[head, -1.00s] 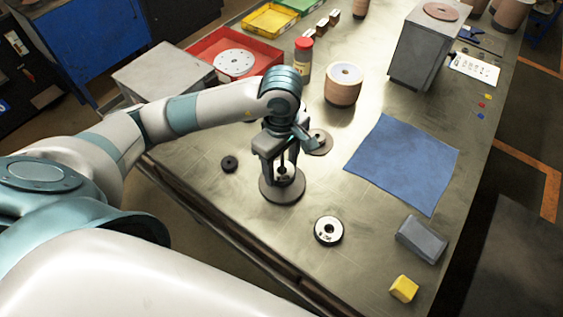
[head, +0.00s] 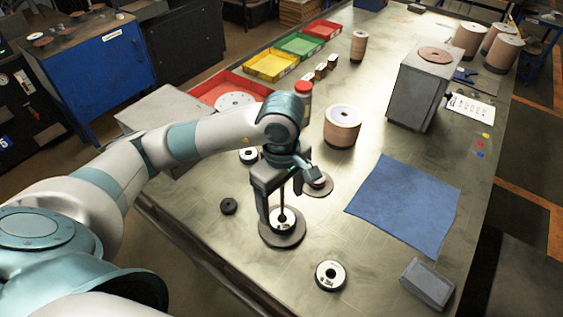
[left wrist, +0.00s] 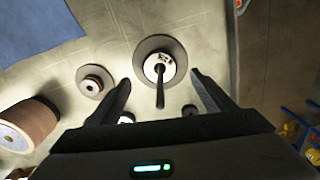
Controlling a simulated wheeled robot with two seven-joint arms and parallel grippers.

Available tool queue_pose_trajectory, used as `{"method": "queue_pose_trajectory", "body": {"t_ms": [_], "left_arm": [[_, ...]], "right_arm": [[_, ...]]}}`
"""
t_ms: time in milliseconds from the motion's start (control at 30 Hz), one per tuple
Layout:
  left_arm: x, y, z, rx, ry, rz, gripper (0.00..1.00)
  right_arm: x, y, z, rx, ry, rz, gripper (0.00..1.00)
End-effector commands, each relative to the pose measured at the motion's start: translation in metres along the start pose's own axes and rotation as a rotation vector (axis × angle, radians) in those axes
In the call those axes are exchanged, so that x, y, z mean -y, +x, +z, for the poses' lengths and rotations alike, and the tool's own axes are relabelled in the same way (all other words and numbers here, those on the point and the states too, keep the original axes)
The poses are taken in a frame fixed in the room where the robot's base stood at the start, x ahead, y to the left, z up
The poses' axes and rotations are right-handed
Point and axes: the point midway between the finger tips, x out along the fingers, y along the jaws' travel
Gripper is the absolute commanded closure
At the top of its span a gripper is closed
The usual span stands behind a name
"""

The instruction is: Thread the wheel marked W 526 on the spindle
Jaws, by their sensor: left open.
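The spindle is a thin upright dark rod (head: 282,198) on a round dark base (head: 296,240); the rod also shows in the left wrist view (left wrist: 160,97). A wheel with a white label (head: 287,227) sits low around the rod on the base; it shows in the left wrist view (left wrist: 166,60) too, but its marking is too small to read. My left gripper (head: 278,206) is above the base with its fingers apart on either side of the rod, empty. In the left wrist view the open fingers (left wrist: 160,88) are clear of the wheel. My right gripper is out of view.
Another white-labelled wheel (head: 331,276) lies in front, a small black one (head: 229,206) to the left, and one (head: 249,155) behind. A blue cloth (head: 405,205), grey block (head: 428,284) and copper-coloured spool (head: 342,128) stand around.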

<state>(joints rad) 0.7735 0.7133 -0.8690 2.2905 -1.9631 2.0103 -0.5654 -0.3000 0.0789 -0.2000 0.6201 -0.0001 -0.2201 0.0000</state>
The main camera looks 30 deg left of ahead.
Motion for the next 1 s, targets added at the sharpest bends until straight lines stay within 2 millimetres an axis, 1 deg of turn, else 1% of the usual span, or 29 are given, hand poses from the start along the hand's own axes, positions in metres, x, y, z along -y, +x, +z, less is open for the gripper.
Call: {"method": "queue_pose_trajectory", "body": {"t_ms": [100, 700, 900, 1000], "left_arm": [[-0.001, -0.016, -0.001, -0.003, -0.001, 0.004, 0.24], [-0.001, -0.092, -0.001, -0.002, -0.002, 0.003, 0.24], [-0.001, -0.115, -0.001, -0.002, -0.002, 0.003, 0.24], [-0.001, -0.123, -0.001, -0.002, -0.001, 0.002, 0.24]], "right_arm": [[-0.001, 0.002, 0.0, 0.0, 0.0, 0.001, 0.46], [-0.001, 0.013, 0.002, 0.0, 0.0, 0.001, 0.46], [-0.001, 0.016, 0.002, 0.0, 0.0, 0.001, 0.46], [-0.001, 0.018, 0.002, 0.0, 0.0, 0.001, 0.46]]}}
